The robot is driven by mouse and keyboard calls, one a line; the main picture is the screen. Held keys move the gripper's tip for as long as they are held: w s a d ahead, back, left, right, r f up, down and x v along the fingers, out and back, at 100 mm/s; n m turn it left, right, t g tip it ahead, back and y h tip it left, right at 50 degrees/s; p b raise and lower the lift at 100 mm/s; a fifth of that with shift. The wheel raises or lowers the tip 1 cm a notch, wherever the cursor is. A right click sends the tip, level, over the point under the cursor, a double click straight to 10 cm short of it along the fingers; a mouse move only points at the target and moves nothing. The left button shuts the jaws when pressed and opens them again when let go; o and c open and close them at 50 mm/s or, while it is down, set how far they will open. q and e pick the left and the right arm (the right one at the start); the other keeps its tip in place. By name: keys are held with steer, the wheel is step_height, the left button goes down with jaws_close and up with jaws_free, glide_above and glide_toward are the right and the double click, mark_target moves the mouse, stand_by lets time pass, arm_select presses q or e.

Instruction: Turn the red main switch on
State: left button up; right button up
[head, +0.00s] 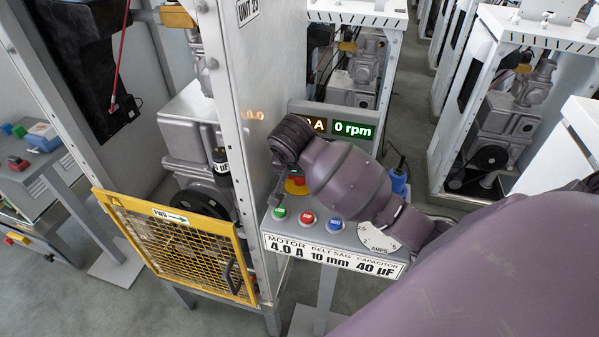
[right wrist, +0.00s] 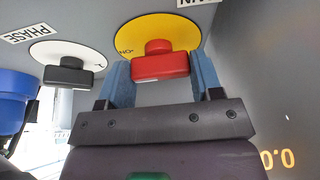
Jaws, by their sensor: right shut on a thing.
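The red main switch (right wrist: 160,66) is a red knob on a round yellow plate (right wrist: 183,33) in the right wrist view. The plate has an "ON" mark, seen upside down, on its left. My right gripper (right wrist: 162,80) has one blue finger on each side of the knob and is shut on it. In the head view my right arm hides most of the switch; a bit of red and yellow (head: 296,186) shows beside the gripper. I cannot tell which way the knob points. My left gripper is in neither view.
A black PHASE knob (right wrist: 69,71) and a blue part (right wrist: 14,98) sit beside the switch. Green, red and blue buttons (head: 307,218) line the panel's front. A lit display (head: 352,130) reads 0 rpm. A yellow mesh guard (head: 180,250) stands to the left.

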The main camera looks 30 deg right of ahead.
steer(key=shift+m, duration=0.3)
steer(key=o, duration=0.9)
steer(key=v, duration=0.2)
steer(key=shift+a+r, duration=0.15)
steer(key=shift+r, duration=0.2)
steer(key=shift+a+r, duration=0.25)
steer(key=shift+r, duration=0.65)
steer(key=shift+s+a+r, duration=0.1)
steer(key=shift+s+r, duration=0.3)
steer(key=shift+s, duration=0.05)
steer(key=shift+v, duration=2.6)
steer(key=shift+a, duration=0.1)
